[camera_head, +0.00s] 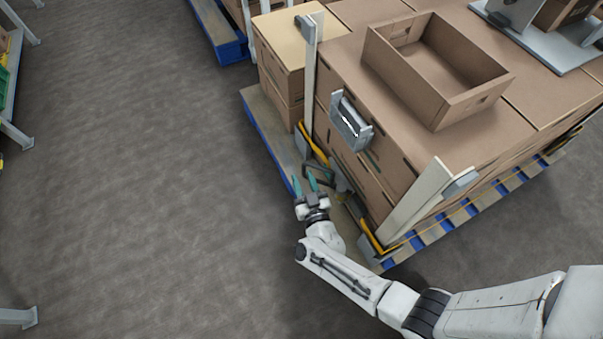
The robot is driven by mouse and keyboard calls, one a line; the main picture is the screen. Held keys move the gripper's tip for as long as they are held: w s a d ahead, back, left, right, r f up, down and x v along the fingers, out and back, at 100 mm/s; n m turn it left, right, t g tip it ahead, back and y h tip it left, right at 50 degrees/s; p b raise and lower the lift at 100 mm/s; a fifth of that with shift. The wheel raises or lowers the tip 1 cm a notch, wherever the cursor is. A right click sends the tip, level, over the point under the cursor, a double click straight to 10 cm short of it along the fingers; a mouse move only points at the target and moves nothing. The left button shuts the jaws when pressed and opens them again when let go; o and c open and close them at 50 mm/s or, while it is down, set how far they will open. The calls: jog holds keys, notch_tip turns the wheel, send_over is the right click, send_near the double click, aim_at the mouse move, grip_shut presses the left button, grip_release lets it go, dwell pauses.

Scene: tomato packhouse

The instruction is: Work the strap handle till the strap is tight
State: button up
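A yellow strap (371,238) runs low along the near side of a stack of brown cartons on a blue pallet. A dark ratchet with its strap handle (319,169) sits in the middle of that side, standing out from the cartons. My gripper (304,178) reaches in from below, with two teal fingers apart and a gap between them. The fingertips are just left of and below the handle. I see nothing held between them; whether one touches the handle cannot be told. The ratchet's inner parts are small and partly hidden.
Pale corner posts stand at the carton stack's left (310,75) and front (415,207) corners. A grey metal box (351,122) hangs on the carton side above the ratchet. An open carton (440,68) sits on top. Grey floor (140,190) to the left is clear.

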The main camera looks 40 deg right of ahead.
jog(key=p+v, duration=0.1)
jog(key=v, duration=0.7)
jog(key=shift+s+a, duration=0.15)
jog(key=shift+s, duration=0.05)
jog(key=w+a+r+n+g+y, duration=0.2)
jog(key=a+n+y, duration=0.1)
jog(key=a+y, duration=0.25)
jog(key=w+a+r+n+g+y, duration=0.2)
jog(key=w+a+r+n+y, duration=0.15)
jog(key=y, duration=0.25)
jog(key=s+d+r+g+h, duration=0.1)
jog(key=s+d+r+g, duration=0.2)
jog(key=s, duration=0.3)
jog(key=s+d+r+m+g+h, duration=0.1)
jog(key=s+d+r+g, duration=0.2)
jog(key=s, duration=0.4)
jog(key=s+d+r+g+h, duration=0.2)
jog(key=s+d+r+g, duration=0.1)
jog(key=s+g, duration=0.2)
jog(key=shift+s+d+m, duration=0.35)
jog(key=shift+s+d, duration=0.05)
jog(key=shift+s, duration=0.55)
notch_tip(320, 180, up, 21)
jog(key=p, duration=2.1)
jog(key=shift+s+f, duration=0.1)
jog(key=shift+s, duration=0.1)
